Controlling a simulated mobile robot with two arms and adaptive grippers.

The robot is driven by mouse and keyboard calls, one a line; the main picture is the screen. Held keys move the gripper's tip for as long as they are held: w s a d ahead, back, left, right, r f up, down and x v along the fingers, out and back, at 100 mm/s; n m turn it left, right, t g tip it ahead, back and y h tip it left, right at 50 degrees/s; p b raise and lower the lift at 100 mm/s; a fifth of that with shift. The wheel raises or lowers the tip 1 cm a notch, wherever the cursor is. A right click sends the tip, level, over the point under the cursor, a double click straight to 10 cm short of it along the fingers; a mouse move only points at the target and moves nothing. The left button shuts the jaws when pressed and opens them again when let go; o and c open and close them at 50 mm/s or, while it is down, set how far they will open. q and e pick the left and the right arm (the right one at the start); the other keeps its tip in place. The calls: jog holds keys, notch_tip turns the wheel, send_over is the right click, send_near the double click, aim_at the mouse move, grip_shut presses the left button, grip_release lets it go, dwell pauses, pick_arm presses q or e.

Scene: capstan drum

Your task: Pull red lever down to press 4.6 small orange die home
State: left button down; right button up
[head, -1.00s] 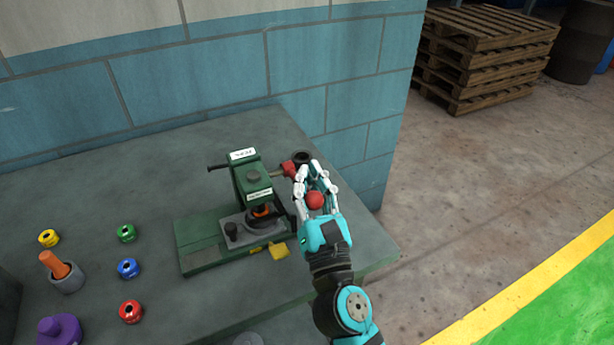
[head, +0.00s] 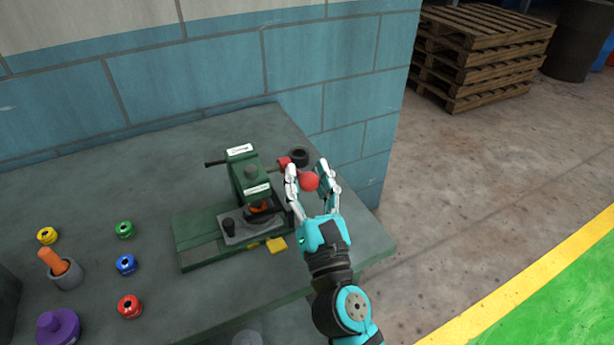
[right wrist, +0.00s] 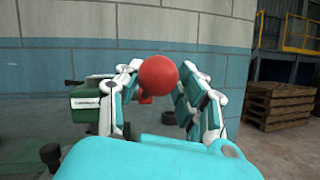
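The green press (head: 250,180) stands on the bench. Its red lever shows as a red hub (head: 284,162) at the press's right side and a red ball knob (head: 309,181) at the lever's end. A small orange part (head: 259,207), likely the die, sits under the ram, mostly hidden. My right gripper (head: 307,167) is open, its fingers spread on both sides of the knob. In the right wrist view the knob (right wrist: 158,73) shows large between the fingers; contact cannot be told. My left gripper is not in view.
A black ring (head: 299,156) lies behind the knob. A yellow block (head: 277,245) sits at the press's front. Coloured rings, a grey cup (head: 66,275) with an orange peg and a purple part (head: 58,327) are at left. The bench's right edge is near my arm.

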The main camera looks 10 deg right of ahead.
jog(key=shift+w, duration=0.15)
jog(key=v, duration=1.2)
jog(key=shift+f, duration=0.15)
dwell(0.4)
